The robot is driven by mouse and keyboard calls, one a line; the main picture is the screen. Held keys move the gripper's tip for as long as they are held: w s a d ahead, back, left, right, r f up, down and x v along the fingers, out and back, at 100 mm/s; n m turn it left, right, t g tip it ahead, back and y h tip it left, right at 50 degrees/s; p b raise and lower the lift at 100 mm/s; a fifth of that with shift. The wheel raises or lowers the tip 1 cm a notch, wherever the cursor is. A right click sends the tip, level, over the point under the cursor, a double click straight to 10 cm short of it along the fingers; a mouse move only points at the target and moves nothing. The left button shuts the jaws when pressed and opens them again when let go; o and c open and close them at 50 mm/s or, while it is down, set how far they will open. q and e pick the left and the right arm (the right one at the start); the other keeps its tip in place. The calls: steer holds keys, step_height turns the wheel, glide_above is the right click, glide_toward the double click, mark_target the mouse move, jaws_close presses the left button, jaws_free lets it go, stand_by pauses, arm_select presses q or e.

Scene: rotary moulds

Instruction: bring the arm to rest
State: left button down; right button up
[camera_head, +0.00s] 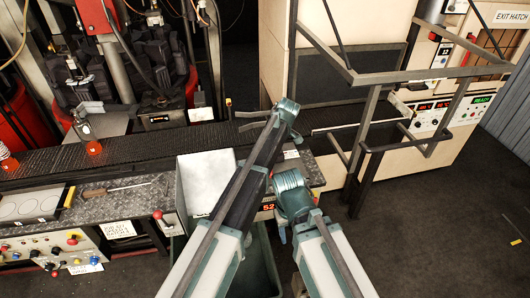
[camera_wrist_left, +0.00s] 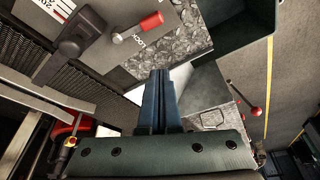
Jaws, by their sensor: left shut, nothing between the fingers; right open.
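My left arm (camera_head: 247,185) reaches forward and up over the metal chute and the conveyor in the head view; its own gripper is hidden there. In the left wrist view my left gripper (camera_wrist_left: 160,75) is shut, its dark blue fingers together with nothing between them. My right arm (camera_head: 338,262) comes in from the lower right and looks folded. My right gripper (camera_head: 296,207) seems to be at its teal end, right of the left arm; it is open and empty, its fingertips hard to make out.
The grey metal chute (camera_head: 205,185) stands left of my left arm, with a red-knobbed lever (camera_wrist_left: 254,112) beside it. A dark green bin (camera_head: 257,270) is below. The dark conveyor (camera_head: 130,150) runs behind.

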arm_select(q)
steer(key=s+a+m+h, duration=0.1)
steer(key=s+a+m, duration=0.4)
steer(key=s, duration=0.4)
steer(key=s+a+f+m+h, duration=0.1)
steer(key=s+a+m, duration=0.4)
steer(key=s, duration=0.5)
steer(key=s+a+m+h, duration=0.2)
steer(key=s+a+m, duration=0.25)
steer(key=s, duration=0.45)
steer(key=s+d+f+m+b, duration=0.2)
steer(key=d, duration=0.3)
steer(key=s+d+f+m+g+y+b, duration=0.1)
steer(key=s+d+f+m, duration=0.1)
steer(key=d, duration=0.4)
steer(key=shift+s+y+b, duration=0.3)
steer(key=shift+s+b, duration=0.1)
steer(key=shift+s, duration=0.1)
